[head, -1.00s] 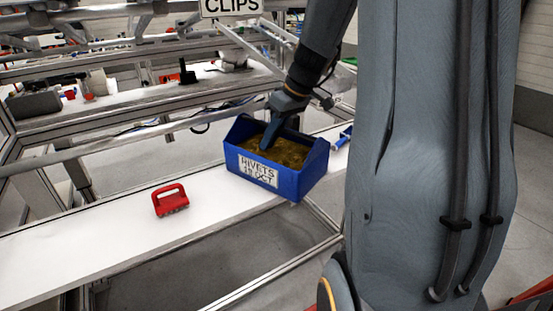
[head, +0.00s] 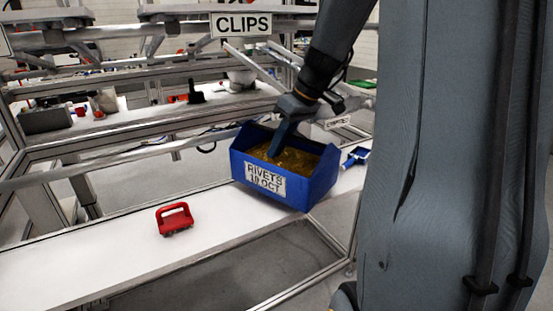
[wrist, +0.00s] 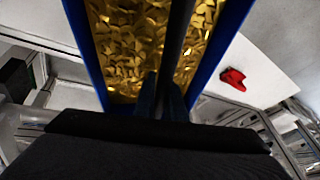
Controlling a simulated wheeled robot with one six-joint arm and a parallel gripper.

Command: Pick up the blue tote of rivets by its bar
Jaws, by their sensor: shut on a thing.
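The blue tote (head: 318,188) is full of gold-brown rivets (head: 298,160) and has a white label reading RIVETS 18 OCT. My gripper (head: 282,142) reaches down into the tote from above, at its middle. In the wrist view, my gripper's fingertips (wrist: 160,88) are closed on the dark bar (wrist: 178,35), which runs lengthwise over the rivets between the tote's blue walls (wrist: 232,22). The tote is at the right part of the white shelf and looks raised over its front edge; its underside is hidden, so the exact gap cannot be told.
A red handled block (head: 175,218) stands on the white shelf (head: 90,255), left of the tote. A small blue item (head: 356,156) lies right of the tote. Metal rails (head: 110,157) cross behind, under a CLIPS sign (head: 263,24). Open shelf lies around the red block.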

